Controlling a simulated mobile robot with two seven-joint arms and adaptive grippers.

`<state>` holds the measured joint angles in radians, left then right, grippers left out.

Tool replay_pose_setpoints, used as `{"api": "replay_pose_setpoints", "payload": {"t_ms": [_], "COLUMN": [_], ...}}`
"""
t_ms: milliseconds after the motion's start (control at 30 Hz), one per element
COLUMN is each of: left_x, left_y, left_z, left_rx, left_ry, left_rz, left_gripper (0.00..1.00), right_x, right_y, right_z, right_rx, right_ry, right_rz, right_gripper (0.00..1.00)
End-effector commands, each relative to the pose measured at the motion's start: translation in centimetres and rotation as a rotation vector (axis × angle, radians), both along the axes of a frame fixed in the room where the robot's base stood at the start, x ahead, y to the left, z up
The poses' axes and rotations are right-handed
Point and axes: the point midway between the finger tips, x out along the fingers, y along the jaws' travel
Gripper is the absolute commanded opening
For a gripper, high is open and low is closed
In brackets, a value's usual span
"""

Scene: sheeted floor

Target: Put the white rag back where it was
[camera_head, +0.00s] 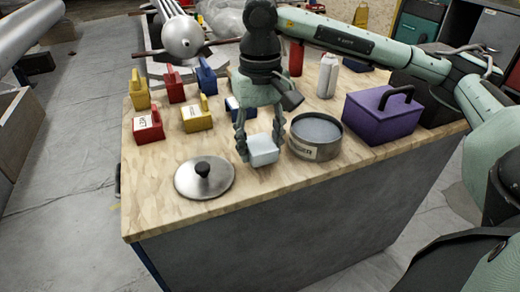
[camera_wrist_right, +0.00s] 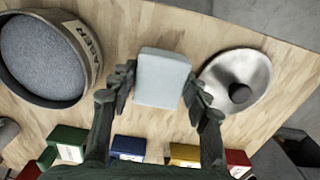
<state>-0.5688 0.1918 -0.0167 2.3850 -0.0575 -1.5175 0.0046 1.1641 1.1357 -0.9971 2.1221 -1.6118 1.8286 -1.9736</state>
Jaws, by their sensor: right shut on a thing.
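The white rag (camera_head: 263,150) looks like a pale folded block. My right gripper (camera_head: 259,147) points down over the wooden tabletop and is shut on it. In the right wrist view the rag (camera_wrist_right: 162,78) sits between the two dark fingers (camera_wrist_right: 158,92). It is between a round tin and a metal lid, near the front edge of the table. I cannot tell whether its underside touches the wood. My left gripper is not in view.
The round labelled tin (camera_head: 315,134) with grey contents stands close right of the rag. The lid (camera_head: 205,177) with a black knob lies to the left. A purple box (camera_head: 383,113) stands at the right. Red (camera_head: 148,127), yellow (camera_head: 197,118) and blue (camera_head: 206,77) handled blocks stand behind left.

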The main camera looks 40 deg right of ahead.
Motion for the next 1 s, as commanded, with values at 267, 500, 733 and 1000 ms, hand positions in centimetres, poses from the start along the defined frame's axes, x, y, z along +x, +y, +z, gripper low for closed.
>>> {"api": "replay_pose_setpoints", "payload": {"t_ms": [267, 500, 733, 1000], "left_x": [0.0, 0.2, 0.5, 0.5], "left_y": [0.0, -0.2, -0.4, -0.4], "left_z": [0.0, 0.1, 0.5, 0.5], "left_rx": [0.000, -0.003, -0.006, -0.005], "left_ry": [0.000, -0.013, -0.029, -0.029], "left_rz": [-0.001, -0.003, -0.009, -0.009], "left_gripper": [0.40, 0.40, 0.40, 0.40], "right_x": [0.0, 0.0, 0.0, 0.0], "right_y": [0.0, 0.1, 0.0, 0.0], "right_z": [-1.8, -2.0, -2.1, -2.1], "right_rx": [0.001, 0.001, 0.001, 0.001], "right_ry": [0.000, 0.000, 0.000, 0.000], "right_rz": [0.001, 0.000, 0.000, 0.000], "right_gripper": [0.24, 0.24, 0.56, 0.68]}}
